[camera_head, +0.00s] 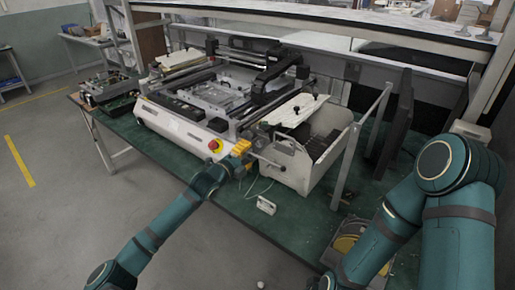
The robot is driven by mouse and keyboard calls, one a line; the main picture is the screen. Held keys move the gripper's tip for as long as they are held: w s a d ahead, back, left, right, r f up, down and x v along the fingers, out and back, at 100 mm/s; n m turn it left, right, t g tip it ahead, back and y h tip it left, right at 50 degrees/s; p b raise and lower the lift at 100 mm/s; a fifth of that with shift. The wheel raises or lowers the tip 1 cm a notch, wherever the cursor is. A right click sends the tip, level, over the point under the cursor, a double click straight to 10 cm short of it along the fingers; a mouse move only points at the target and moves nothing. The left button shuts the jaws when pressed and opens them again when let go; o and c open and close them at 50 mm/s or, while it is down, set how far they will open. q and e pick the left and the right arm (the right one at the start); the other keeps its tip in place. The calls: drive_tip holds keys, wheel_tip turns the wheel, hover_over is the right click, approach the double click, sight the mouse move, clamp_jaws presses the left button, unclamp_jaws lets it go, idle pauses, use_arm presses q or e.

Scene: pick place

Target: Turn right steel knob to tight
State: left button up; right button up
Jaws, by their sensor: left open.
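A white and black bench machine (180,125) stands on the green table. I cannot clearly pick out the right steel knob on it; it is too small or hidden near my left gripper. My left arm reaches in from the lower left, and my left gripper (243,163) is open at the machine's front right corner. It is beside an orange-yellow block (241,147). Whether the fingers touch anything is too small to tell. My right arm stands at the right and runs down out of the picture; its gripper does not show.
A red and yellow stop button (215,146) is left of my left gripper. A white side bin (290,165) juts out at the right. A small white box (266,205) lies on the green table (235,200). A metal post (345,165) stands further right.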

sight(258, 145)
use_arm(q)
drive_tip(key=b+x, duration=0.1)
drive_tip(key=x, duration=0.4)
drive_tip(key=shift+w+d, duration=0.3)
clamp_jaws()
